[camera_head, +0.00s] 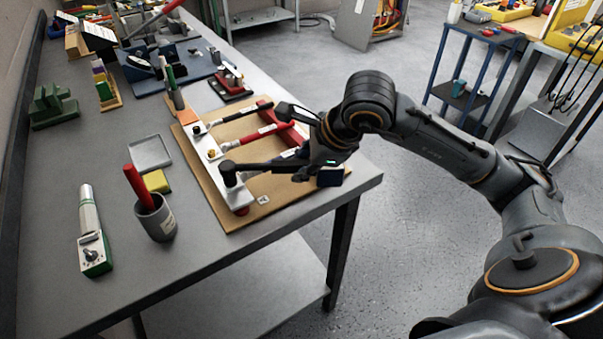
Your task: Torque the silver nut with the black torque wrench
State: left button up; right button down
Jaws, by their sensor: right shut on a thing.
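My right gripper (308,150) is over the front right part of the brown board, shut on the black torque wrench (256,166). The wrench reaches left from the gripper, and its dark, upright head (228,174) is at the near end of a pale bar (214,166) on the board. I cannot see a silver nut under the head; the head hides that spot. A small gold-coloured fastener (211,154) shows on the middle of the bar. My left gripper is not in view.
The board (236,215) lies on a grey table (120,290). To its left are a grey cup (156,222) with a red-handled tool, a yellow block (157,181), a grey tray (150,152) and a green-and-silver device (93,240). Racks and tools crowd the far end.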

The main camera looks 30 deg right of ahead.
jog(key=shift+r, duration=0.1)
dwell(0.7)
jog(key=shift+a, duration=0.1)
dwell(0.4)
jog(key=shift+s+a+m+b, duration=0.25)
jog(key=shift+s+m+b, duration=0.25)
jog(key=shift+b, duration=0.3)
jog(key=shift+w+d+n+b, duration=0.25)
jog(key=shift+w+n+b, duration=0.1)
jog(key=shift+w+n, duration=0.05)
jog(key=shift+r, duration=0.1)
